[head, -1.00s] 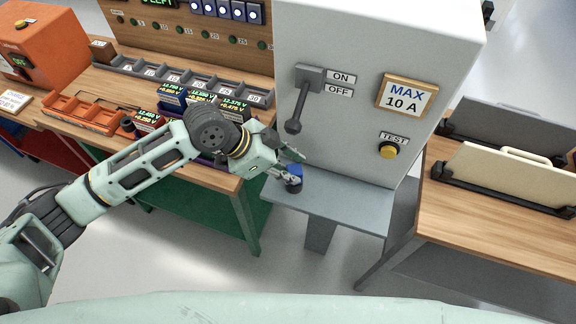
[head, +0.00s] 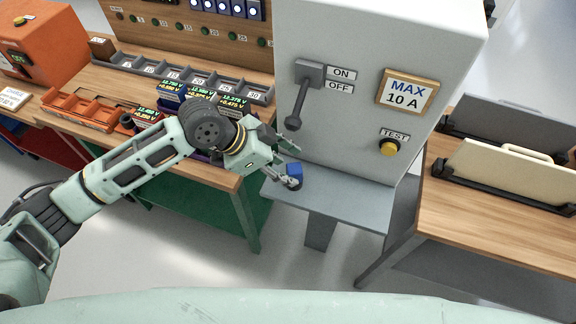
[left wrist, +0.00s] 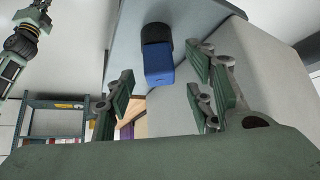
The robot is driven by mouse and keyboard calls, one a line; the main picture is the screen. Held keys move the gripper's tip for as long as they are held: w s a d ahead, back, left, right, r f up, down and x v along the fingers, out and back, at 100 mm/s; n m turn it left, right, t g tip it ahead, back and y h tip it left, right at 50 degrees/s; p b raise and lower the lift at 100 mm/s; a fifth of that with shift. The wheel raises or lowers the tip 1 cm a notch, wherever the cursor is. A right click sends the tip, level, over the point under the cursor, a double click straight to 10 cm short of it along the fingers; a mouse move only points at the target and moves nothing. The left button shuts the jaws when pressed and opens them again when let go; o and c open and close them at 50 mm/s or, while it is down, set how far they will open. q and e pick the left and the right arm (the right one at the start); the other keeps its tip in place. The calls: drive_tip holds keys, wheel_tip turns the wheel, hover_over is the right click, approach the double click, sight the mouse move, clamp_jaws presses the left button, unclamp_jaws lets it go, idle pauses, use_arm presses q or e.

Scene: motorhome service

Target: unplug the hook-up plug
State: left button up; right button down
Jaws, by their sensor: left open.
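The hook-up plug (head: 295,170) is a small blue block on a dark round base, on the grey ledge below the switch cabinet. In the left wrist view the blue plug (left wrist: 158,63) sits on its black round base (left wrist: 157,35), in the gap between the fingers and apart from them. My left gripper (head: 289,160) is open and empty, close to the plug on its left side; one finger partly overlaps it in the head view.
The grey cabinet (head: 350,140) rises behind the ledge (head: 340,205), with a lever (head: 300,100) pointing down and a yellow TEST button (head: 389,148). A wooden bench (head: 215,178) with battery-like boxes and trays is at left. Another wooden table (head: 470,225) with upright panels is at right.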

use_arm(q)
drive_tip(key=v, duration=1.1)
drive_tip(key=s+d+f+n+t, duration=0.2)
drive_tip(key=s+d+f+n, duration=0.15)
drive_tip(key=s+f, duration=0.35)
drive_tip(key=s+a+f+n+y, duration=0.4)
drive_tip(key=s+a+f+n, duration=0.15)
drive_tip(key=a, duration=0.25)
drive_tip(key=s+a+f+n+y, duration=0.35)
drive_tip(key=s+a+n, duration=0.2)
drive_tip(key=a, duration=0.25)
wheel_tip(320, 180, down, 25)
drive_tip(key=s+m+g, duration=0.1)
drive_tip(key=g, duration=0.1)
drive_tip(key=s+a+f+g, duration=0.1)
drive_tip(key=s+a+f, duration=0.1)
drive_tip(key=s+f, duration=1.5)
drive_tip(key=shift+s+f+b, duration=0.3)
drive_tip(key=shift+s+f, duration=0.1)
drive_tip(key=shift+f, duration=0.4)
